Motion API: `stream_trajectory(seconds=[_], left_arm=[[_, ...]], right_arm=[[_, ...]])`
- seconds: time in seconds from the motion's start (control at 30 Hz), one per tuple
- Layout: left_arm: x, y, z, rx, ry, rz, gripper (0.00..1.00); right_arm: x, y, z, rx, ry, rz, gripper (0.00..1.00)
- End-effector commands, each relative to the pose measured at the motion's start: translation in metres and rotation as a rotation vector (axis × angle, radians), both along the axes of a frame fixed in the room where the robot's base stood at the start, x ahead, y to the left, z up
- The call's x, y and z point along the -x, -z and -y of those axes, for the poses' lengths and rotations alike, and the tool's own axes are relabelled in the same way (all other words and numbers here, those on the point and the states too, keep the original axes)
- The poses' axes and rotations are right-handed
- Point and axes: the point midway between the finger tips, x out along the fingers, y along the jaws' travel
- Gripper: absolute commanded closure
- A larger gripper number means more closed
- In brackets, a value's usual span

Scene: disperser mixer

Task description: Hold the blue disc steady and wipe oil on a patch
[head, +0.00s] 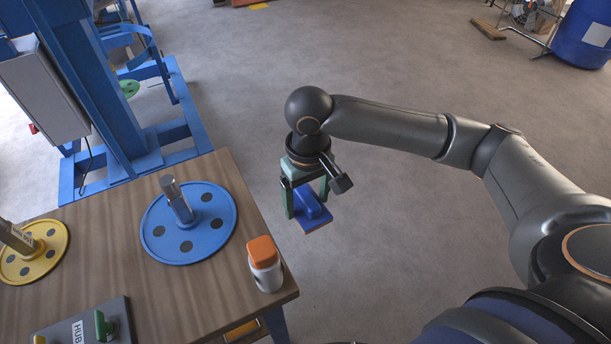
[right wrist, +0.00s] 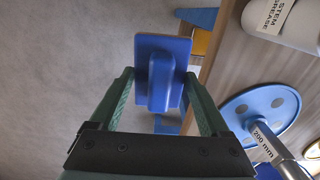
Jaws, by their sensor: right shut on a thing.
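The blue disc (head: 199,233) lies flat on the wooden table, with several dark round patches and a grey metal stem (head: 177,199) standing up from its hub. In the right wrist view the disc (right wrist: 238,112) shows at the right, its stem labelled "200 mm". My right gripper (head: 306,198) is shut on a blue block with a raised grip (head: 313,212) and a thin brown underside. It holds the block off the table's right edge, over the floor. The block (right wrist: 177,65) sits between the green fingers (right wrist: 159,78) in the wrist view. My left gripper is not in view.
A yellow disc (head: 47,251) and a dark hub plate (head: 68,326) are at left. A blue machine frame (head: 130,150) stands behind the table.

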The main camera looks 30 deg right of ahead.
Motion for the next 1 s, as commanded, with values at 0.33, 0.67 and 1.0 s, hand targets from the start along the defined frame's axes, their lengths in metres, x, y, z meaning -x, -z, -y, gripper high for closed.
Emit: stream_trajectory(seconds=[0.33,0.67,1.0], left_arm=[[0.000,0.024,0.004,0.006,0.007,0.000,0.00],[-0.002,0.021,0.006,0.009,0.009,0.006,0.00],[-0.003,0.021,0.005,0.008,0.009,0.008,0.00]], right_arm=[[-0.021,-0.047,0.008,0.011,0.034,0.001,0.64],[-0.021,-0.055,0.009,0.011,0.042,-0.003,0.64],[-0.021,-0.055,0.009,0.011,0.041,-0.002,0.64]])
